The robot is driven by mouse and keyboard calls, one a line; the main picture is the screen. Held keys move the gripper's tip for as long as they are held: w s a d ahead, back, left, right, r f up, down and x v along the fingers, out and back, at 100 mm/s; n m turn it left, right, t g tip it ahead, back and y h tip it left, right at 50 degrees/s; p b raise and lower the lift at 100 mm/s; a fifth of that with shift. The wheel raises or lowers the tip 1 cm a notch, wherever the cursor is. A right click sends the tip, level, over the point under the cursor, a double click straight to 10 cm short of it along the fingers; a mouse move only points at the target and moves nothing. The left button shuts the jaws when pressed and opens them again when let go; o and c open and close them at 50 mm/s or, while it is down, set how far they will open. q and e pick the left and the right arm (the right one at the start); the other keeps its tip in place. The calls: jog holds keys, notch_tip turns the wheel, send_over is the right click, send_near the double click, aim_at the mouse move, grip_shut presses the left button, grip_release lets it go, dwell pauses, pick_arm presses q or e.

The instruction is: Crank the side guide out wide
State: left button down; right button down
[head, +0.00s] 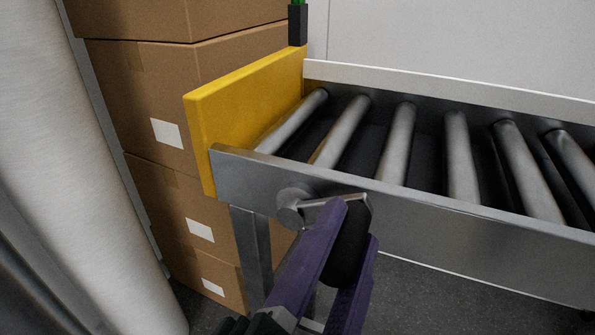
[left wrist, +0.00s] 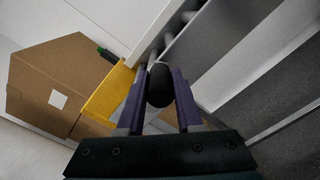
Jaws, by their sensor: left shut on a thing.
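The crank (head: 320,199) is on the near side wall of the roller conveyor, with a round metal hub (head: 290,207) at its left end. Its arm points right, and a black handle (head: 350,248) comes off the arm's right end toward me. My left gripper (head: 351,224), with purple fingers, is shut on this handle, one finger on each side. The left wrist view shows the dark handle (left wrist: 160,86) between the fingertips. A pale rail (head: 450,92) runs along the conveyor's far edge; I cannot tell if it is the side guide. My right gripper is not in view.
A yellow end plate (head: 240,105) closes the conveyor's left end. Several grey rollers (head: 398,143) lie across the bed. Stacked cardboard boxes (head: 150,95) stand behind at the left. A metal leg (head: 250,250) is below the wall, left of the gripper.

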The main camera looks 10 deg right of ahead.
pick_arm(q)
jog(key=shift+w+a+r+p, duration=0.65)
jog(key=shift+a+r+p, duration=0.15)
jog(key=shift+a+r, duration=0.2)
jog(key=shift+w+a+r+p, duration=0.2)
jog(key=shift+w+a+r, duration=0.1)
jog(key=shift+w+a, duration=0.3)
jog(key=shift+w+a+r+p, duration=0.25)
jog(key=shift+w+a, duration=0.1)
jog(key=shift+a, duration=0.3)
